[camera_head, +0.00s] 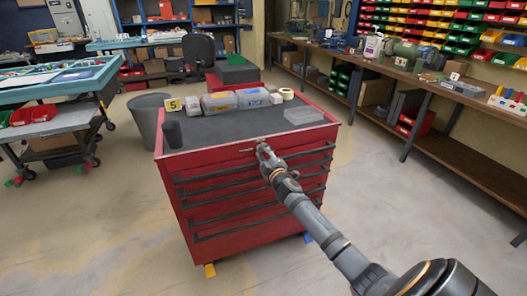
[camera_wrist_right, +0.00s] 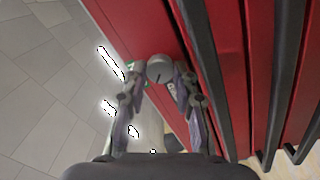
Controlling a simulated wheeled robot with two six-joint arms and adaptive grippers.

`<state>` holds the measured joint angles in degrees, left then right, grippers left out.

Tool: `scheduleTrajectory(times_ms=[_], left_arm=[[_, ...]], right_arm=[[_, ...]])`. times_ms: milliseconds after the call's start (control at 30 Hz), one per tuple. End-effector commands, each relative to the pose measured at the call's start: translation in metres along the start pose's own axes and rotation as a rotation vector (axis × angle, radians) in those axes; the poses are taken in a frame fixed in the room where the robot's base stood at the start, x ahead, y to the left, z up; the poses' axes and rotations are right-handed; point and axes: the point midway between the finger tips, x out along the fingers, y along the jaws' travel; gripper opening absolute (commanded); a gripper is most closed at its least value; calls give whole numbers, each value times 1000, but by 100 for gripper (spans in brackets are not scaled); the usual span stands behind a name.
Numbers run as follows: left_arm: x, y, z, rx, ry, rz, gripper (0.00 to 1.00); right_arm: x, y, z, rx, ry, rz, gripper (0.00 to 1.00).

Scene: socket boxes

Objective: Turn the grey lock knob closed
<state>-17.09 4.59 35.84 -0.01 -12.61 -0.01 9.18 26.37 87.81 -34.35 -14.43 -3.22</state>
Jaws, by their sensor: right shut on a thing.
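The grey lock knob (camera_wrist_right: 160,68) is a small round knob on the front of the red tool cabinet (camera_head: 217,172), near its top edge. In the right wrist view it sits between the fingertips of my right gripper (camera_wrist_right: 158,80), which is shut on it. A dark line shows on the knob's face. In the head view my right gripper (camera_head: 263,148) reaches the upper front of the cabinet and hides the knob. My left gripper is in neither view.
Dark drawer handles (camera_head: 245,197) run across the cabinet front below the gripper. Bottles (camera_head: 236,101), a dark cup (camera_head: 172,133) and a clear box (camera_head: 303,115) stand on top. A grey bin (camera_head: 147,117) stands to the left. Floor is clear in front.

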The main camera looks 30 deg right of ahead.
Motion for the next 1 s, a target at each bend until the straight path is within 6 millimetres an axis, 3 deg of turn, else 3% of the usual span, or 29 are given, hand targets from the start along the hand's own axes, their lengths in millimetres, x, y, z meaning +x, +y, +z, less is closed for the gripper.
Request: scheduleTrajectory(times_ms=[600, 1000], left_arm=[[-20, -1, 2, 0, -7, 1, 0], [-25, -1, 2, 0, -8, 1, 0]], right_arm=[[0, 0, 0, -539, 0, -2, 0], [0, -1, 0, -718, 0, -2, 0]])
